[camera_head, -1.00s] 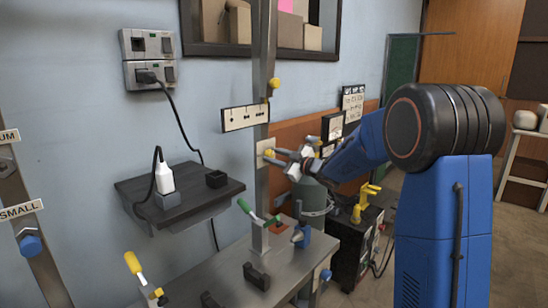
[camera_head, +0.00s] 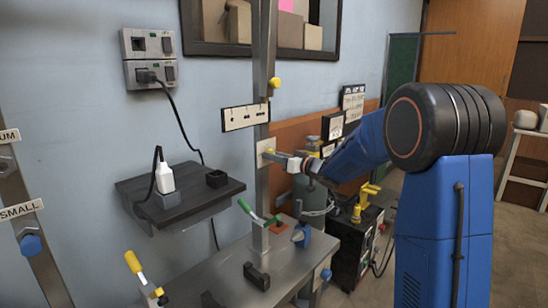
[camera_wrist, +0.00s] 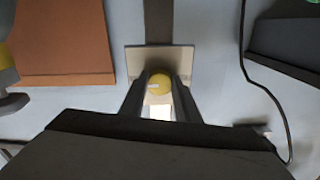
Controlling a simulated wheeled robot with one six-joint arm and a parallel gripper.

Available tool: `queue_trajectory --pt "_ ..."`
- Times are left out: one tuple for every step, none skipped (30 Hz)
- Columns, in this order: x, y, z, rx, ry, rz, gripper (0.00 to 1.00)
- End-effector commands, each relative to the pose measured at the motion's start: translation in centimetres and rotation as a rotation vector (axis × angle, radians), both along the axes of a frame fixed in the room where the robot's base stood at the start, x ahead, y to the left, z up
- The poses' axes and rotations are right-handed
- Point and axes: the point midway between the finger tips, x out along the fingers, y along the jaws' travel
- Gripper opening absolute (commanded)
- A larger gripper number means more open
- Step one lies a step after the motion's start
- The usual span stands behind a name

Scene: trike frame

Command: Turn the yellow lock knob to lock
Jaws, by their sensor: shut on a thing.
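The yellow lock knob (camera_wrist: 159,84) sits on a pale plate (camera_wrist: 133,62) on the grey upright post (camera_head: 262,190). In the wrist view it shows between the two fingers of my gripper (camera_wrist: 160,95), which is shut on it. In the head view my gripper (camera_head: 275,155) reaches the post from the right, and only a bit of the yellow knob (camera_head: 269,152) shows at its tips. Another yellow knob (camera_head: 274,83) is higher on the same post, apart from my gripper. A small white mark shows on the held knob in the wrist view.
A metal workbench (camera_head: 225,275) with green-handled and yellow-handled clamps stands below. A dark wall shelf (camera_head: 205,200) with a plugged charger is left of the post. A black machine (camera_head: 352,250) stands right of the bench.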

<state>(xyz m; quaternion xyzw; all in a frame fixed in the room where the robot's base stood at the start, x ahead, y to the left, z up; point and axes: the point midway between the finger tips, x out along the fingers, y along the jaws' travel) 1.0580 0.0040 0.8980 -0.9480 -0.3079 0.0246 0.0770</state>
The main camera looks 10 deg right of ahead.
Motion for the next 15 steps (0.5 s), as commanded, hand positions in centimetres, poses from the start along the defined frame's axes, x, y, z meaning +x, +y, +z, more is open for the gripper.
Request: queue_trajectory --pt "-0.04 -0.08 -0.33 0.009 0.013 -0.001 0.07" --pt "-0.04 -0.08 -0.34 0.015 0.017 -0.001 0.07" --pt "-0.04 -0.08 -0.34 0.022 0.022 -0.001 0.07" --pt "-0.05 -0.07 -0.35 0.026 0.025 -0.001 0.07" --pt "-0.05 -0.07 -0.35 0.03 0.028 -0.001 0.07" --pt "-0.05 -0.07 -0.36 0.033 0.031 -0.001 0.07" --pt "-0.05 -0.07 -0.36 0.035 0.032 -0.001 0.07" --pt "-0.05 -0.07 -0.36 0.037 0.033 -0.001 0.07" --pt "-0.06 -0.06 -0.37 0.038 0.034 -0.001 0.07" --pt "-0.06 -0.06 -0.37 0.039 0.035 -0.001 0.07" --pt "-0.06 -0.06 -0.37 0.04 0.035 -0.001 0.07" --pt "-0.06 -0.06 -0.37 0.04 0.035 -0.001 0.07" --pt "-0.06 -0.06 -0.37 0.04 0.035 -0.001 0.07" --pt "-0.06 -0.06 -0.37 0.04 0.035 -0.001 0.07" --pt "-0.06 -0.06 -0.37 0.04 0.035 -0.001 0.07"
